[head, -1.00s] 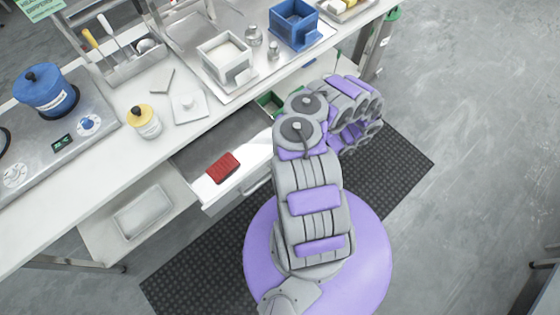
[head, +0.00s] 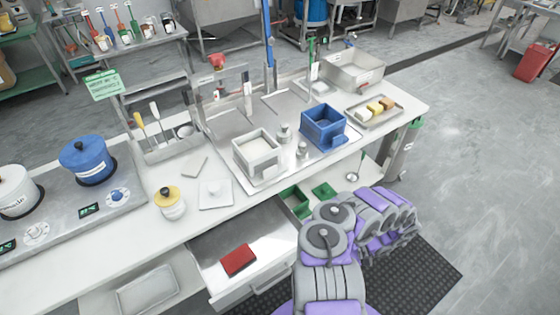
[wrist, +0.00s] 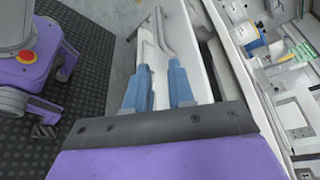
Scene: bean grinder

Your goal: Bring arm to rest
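My arm (head: 330,250) is folded at the lower middle of the head view, in front of the bench. My gripper itself is not clear in the head view; the arm links hide it. In the wrist view my gripper (wrist: 150,20) shows two blue finger bases with thin grey fingers.
The workbench (head: 130,245) carries a blue container (head: 323,127), a white container (head: 256,155), a yellow-lidded jar (head: 170,203) and a blue-lidded pot (head: 87,160). A tray with yellow blocks (head: 375,108) is at its right end. The floor to the right (head: 480,180) is clear.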

